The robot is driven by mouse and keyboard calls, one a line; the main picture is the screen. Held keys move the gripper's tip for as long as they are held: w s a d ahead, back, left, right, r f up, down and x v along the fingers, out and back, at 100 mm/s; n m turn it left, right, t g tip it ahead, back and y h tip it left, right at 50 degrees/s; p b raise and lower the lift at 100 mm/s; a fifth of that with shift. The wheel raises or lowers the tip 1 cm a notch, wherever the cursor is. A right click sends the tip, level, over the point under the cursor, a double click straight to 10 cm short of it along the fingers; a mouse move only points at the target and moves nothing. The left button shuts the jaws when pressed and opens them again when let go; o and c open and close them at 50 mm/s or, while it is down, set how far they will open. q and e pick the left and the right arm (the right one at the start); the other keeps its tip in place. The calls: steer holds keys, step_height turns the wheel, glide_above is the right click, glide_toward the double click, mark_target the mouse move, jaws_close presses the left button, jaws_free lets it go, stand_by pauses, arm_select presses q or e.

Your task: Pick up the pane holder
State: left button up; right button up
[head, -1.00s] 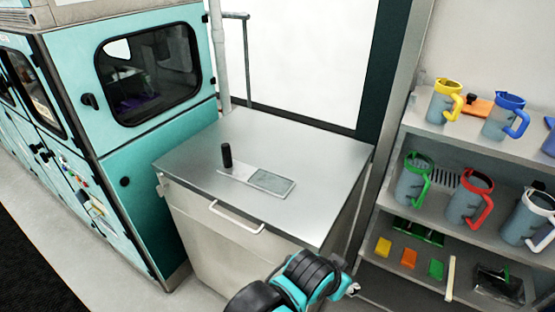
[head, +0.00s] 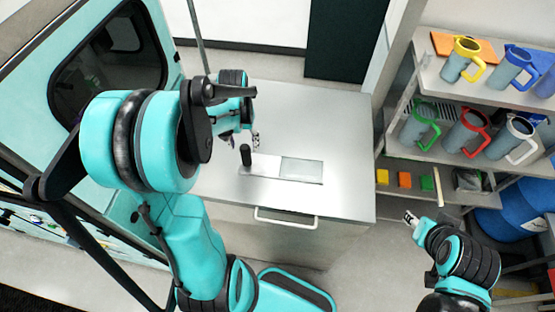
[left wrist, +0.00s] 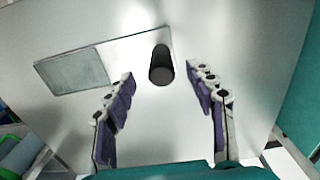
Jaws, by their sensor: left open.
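The pane holder (head: 262,166) lies on the metal cabinet top: a flat pale plate with an upright black handle (head: 245,155) at its left end and a greyish, glass-like pane (head: 302,171) at its right. My left gripper (head: 250,143) is open and empty just above and behind the handle. In the left wrist view the black handle (left wrist: 161,66) shows just beyond and between the spread purple-padded fingertips (left wrist: 162,75), with the pane (left wrist: 72,72) to the left. I see no contact with the handle. My right gripper (head: 411,218) is away from the cabinet at its right; its jaws are too small to read.
The metal cabinet top (head: 340,120) is otherwise clear. A teal machine (head: 35,75) with a dark window stands close on the left. A shelf (head: 440,97) with several colored-handled jugs and small colored blocks stands on the right.

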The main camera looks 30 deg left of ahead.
mark_target(246, 154)
arm_select(q)
steer(key=f, duration=0.4)
steer(key=f+b, duration=0.1)
steer(key=f, duration=0.1)
steer(key=shift+w+a+f, duration=0.2)
steer(key=shift+w+f, duration=0.15)
steer(key=shift+f, duration=0.5)
steer(key=shift+d, duration=0.1)
jaws_close()
